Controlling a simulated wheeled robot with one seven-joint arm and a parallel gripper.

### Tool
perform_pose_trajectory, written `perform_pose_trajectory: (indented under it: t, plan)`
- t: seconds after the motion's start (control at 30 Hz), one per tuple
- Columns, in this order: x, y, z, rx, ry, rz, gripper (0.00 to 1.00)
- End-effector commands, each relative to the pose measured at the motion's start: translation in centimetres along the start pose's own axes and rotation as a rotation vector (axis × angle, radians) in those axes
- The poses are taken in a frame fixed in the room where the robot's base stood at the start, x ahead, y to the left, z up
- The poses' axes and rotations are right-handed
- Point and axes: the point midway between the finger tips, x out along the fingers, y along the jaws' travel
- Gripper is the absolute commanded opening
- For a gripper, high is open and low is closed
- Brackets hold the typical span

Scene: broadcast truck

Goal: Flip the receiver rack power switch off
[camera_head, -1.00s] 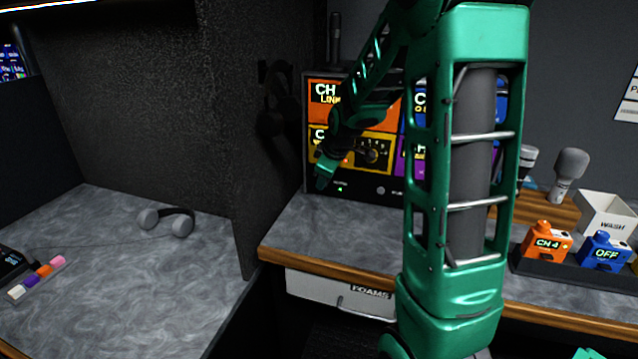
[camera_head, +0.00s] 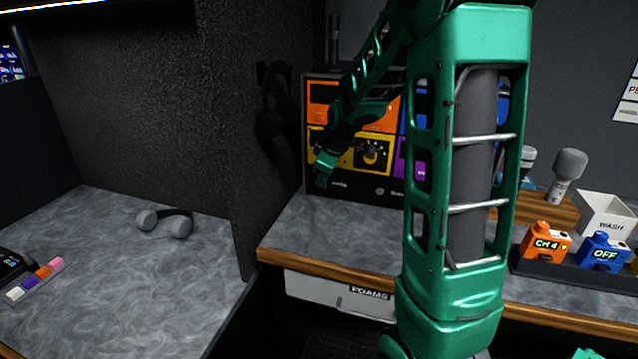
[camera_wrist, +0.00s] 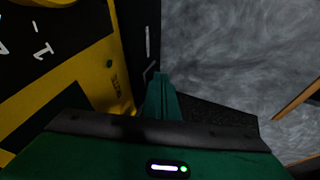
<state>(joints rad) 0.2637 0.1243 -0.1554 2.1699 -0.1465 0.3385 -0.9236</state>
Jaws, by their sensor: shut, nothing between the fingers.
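The receiver rack (camera_head: 352,193) stands on the counter against the back wall, with orange, yellow, blue and purple panels. The visible panels show no lit channel text, and no green light shows at the lower left of its front. My gripper (camera_head: 322,172) is shut and empty at the rack's lower left front, by the yellow panel (camera_head: 316,143). In the wrist view my shut gripper (camera_wrist: 160,90) points down beside the yellow panel's edge (camera_wrist: 118,85). The power switch itself is not clear to see; my fingers may hide it. My arm covers the rack's right part.
A tray with an orange pack (camera_head: 545,243) and a blue pack (camera_head: 604,250) sits at the right, near a white box (camera_head: 606,212) and a microphone (camera_head: 568,172). Headphones (camera_head: 166,221) lie on the left counter. The counter before the rack is clear.

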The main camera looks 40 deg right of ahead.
Motion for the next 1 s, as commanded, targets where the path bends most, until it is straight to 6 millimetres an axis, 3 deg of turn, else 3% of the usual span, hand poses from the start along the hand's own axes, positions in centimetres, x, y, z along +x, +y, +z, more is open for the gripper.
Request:
perform_pose_trajectory:
  t: [0.37,0.53,0.63,1.0]
  plan:
    - [-0.2,-0.1,-0.1,0.0,0.0,0.0,0.0]
    - [-1.4,-1.2,-0.6,0.001,0.001,0.0,0.0]
    - [-2.6,-2.2,-1.1,0.001,0.001,0.002,0.0]
    - [-9.7,-2.1,-1.0,0.004,0.001,0.004,0.0]
